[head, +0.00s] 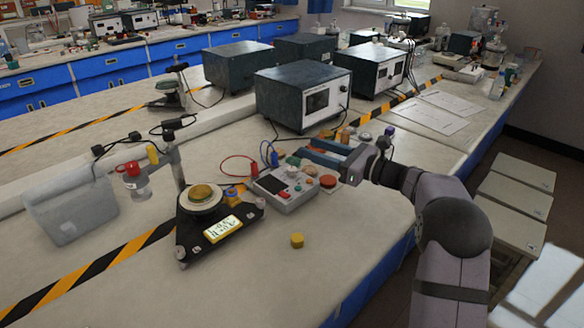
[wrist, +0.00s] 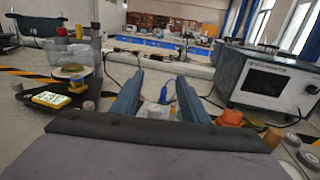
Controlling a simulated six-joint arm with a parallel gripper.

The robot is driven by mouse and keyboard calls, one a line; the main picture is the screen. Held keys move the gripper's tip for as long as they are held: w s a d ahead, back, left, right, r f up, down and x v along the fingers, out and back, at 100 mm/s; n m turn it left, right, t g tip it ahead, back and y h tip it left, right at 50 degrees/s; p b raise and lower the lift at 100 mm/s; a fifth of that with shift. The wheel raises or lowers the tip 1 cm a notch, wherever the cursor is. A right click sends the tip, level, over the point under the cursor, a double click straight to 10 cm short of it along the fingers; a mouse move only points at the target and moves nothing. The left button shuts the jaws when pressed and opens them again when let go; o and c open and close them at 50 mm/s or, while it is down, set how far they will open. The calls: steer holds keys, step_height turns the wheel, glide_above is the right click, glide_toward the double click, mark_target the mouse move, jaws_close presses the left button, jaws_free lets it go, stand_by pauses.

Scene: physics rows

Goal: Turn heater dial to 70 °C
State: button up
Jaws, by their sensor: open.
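A black triangular device (head: 190,235) stands on the bench, left of my gripper in the head view. It bears a round plate with a yellowish top (head: 202,192) and a yellow-framed display (head: 222,229), whose reading I cannot make out. A small pale knob (head: 260,202) sits at its right corner; it also shows in the wrist view (wrist: 88,106). I cannot tell for certain whether this is the heater dial. My gripper (head: 306,150) is open and empty above a grey control box (head: 285,188) with several coloured knobs. In the wrist view, its fingers (wrist: 160,80) hide much of that box.
A dark instrument box (head: 303,96) stands behind my gripper. A red round knob (head: 328,181) and several small parts lie close by. A yellow piece (head: 297,240) lies on clear bench in front. A clamp stand (head: 178,165) rises behind the triangular device.

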glide_toward(292, 169)
steer(key=x, duration=0.2)
steer(key=shift+w+a+f, duration=0.15)
steer(key=shift+w+a, duration=0.1)
steer(key=shift+a, duration=0.05)
steer(key=shift+p+x, duration=0.35)
steer(key=shift+x, duration=3.35)
steer(key=shift+c, duration=0.2)
jaws_close()
